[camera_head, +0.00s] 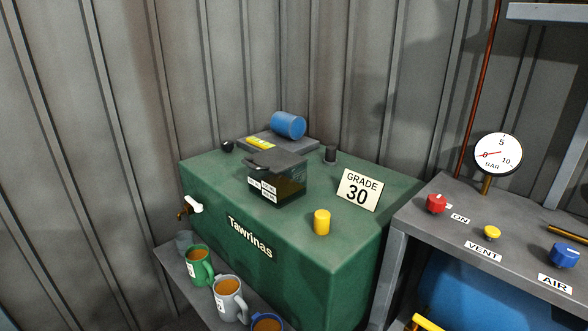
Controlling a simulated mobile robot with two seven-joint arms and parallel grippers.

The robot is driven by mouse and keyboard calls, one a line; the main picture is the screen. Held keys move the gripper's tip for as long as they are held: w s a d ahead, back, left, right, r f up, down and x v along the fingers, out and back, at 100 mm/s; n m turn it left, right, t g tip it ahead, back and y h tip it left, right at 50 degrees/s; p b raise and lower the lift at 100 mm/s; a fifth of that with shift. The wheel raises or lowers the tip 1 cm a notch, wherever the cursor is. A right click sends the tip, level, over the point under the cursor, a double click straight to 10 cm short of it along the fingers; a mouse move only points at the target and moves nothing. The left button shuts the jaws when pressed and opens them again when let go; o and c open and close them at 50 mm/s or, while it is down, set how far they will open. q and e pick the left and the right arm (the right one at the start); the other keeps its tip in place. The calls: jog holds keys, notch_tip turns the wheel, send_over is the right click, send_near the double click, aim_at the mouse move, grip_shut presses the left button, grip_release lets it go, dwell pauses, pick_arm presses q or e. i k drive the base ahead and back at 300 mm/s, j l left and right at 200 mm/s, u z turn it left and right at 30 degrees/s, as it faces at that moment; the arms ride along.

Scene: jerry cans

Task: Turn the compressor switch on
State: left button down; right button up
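A red switch knob (437,204) stands on the grey bench top at the right, just left of a white label reading "ON" (460,218). A round pressure gauge (498,154) marked "BAR" stands behind it on a brass stem, with its red needle near 0. A yellow knob (492,232) is by the "VENT" label and a blue knob (564,255) by the "AIR" label. Part of a blue tank (480,300) shows under the bench. Neither of my grippers is in view.
A green tank (300,262) marked "Tawrinas" stands left of the bench, carrying a dark box (277,182), a "GRADE 30" card (359,191), a yellow cap (322,222) and a blue cylinder (288,125). Several mugs stand on a low shelf in front. A shelf (550,13) overhangs at top right.

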aim_at(436, 203)
jog(key=z, duration=1.25)
